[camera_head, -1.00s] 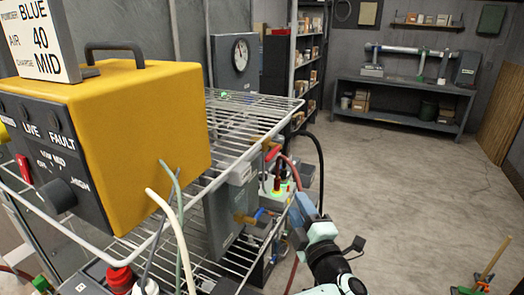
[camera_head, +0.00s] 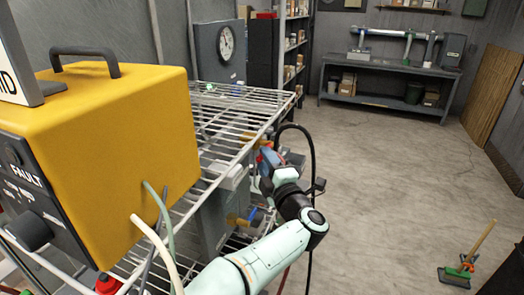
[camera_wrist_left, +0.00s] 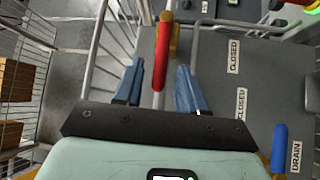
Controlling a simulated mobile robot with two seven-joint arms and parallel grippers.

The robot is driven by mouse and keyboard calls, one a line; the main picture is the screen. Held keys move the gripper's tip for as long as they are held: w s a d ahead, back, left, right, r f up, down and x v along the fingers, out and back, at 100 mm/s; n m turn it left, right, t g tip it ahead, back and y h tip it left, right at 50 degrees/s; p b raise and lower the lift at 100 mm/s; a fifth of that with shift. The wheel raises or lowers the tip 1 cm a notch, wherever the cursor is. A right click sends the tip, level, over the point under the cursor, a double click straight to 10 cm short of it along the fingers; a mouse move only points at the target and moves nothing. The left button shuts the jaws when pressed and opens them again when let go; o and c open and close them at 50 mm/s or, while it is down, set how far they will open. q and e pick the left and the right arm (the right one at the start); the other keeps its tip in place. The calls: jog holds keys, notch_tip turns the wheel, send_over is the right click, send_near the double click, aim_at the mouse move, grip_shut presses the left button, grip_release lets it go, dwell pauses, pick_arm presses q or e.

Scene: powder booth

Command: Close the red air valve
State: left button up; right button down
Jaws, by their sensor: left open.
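The red air valve handle (camera_wrist_left: 161,55) shows in the left wrist view as a long red lever running from a brass-coloured pivot at the top down between my fingers. My left gripper (camera_wrist_left: 158,84) is open, with one blue finger on each side of the lever and a visible gap on both sides. In the head view my left gripper (camera_head: 269,160) is at the right side of the wire rack and its arm hides most of the valve. Two "CLOSED" labels (camera_wrist_left: 234,56) are on the grey panel to the right of the lever. My right gripper is not in view.
A blue-handled valve (camera_wrist_left: 279,147) labelled "DRAIN" is at the lower right of the wrist view. The yellow control box (camera_head: 120,130) stands on the wire rack (camera_head: 225,112). A black hose (camera_head: 312,160) loops beside my gripper. Open floor (camera_head: 390,170) lies to the right.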

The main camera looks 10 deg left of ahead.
pick_arm(q)
jog(key=shift+p+x, duration=0.35)
jog(key=shift+x, duration=1.2)
jog(key=shift+c, duration=0.3)
